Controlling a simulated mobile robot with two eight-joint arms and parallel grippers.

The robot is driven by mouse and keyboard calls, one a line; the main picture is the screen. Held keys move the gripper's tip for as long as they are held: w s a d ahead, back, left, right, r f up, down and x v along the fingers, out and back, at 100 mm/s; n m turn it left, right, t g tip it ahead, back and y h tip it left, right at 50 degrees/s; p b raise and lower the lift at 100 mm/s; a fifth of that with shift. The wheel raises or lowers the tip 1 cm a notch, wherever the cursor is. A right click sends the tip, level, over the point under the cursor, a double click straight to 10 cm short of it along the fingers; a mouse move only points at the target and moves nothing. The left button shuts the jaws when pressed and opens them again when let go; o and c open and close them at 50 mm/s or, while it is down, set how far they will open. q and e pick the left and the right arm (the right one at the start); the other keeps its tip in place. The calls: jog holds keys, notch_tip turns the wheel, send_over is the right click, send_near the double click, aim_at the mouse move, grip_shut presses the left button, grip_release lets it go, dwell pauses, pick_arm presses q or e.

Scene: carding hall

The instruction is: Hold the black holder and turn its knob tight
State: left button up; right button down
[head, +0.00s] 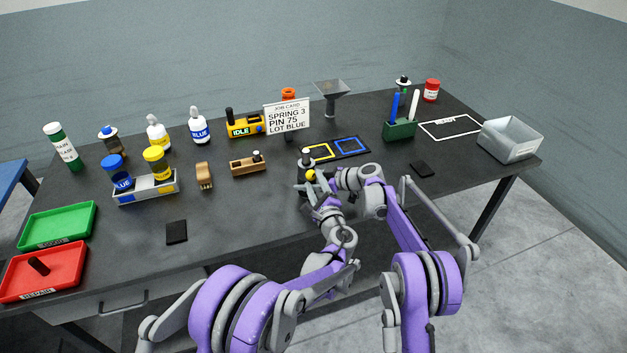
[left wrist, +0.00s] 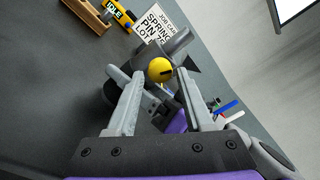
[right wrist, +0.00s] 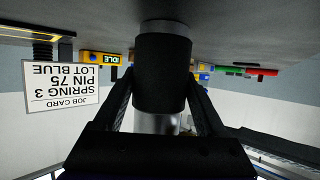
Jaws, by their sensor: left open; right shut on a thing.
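The black holder (head: 306,157) stands upright near the front edge of the table in the head view. In the right wrist view it is a thick black cylinder (right wrist: 162,75) with grey metal ends. My right gripper (right wrist: 161,100) is shut on its black body. The holder's yellow knob (head: 311,174) faces the front of the table. My left gripper (head: 314,186) is open just in front of it. In the left wrist view the knob (left wrist: 160,71) lies between the open fingertips, with gaps on both sides. My arms hide the holder's lower part in the head view.
A job card (head: 287,117) stands behind the holder, beside a yellow-and-blue outlined mat (head: 337,149). A green pen box (head: 399,130) and a grey bin (head: 510,140) are to the right.

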pick_arm(q)
jog(key=shift+w+a, duration=0.2)
jog(key=shift+w, duration=0.5)
grip_shut()
jog(key=shift+m, duration=0.8)
grip_release()
jog(key=shift+s, duration=0.15)
jog(key=v, duration=1.1)
jog(key=shift+s+d, duration=0.15)
jog(key=shift+s, duration=0.2)
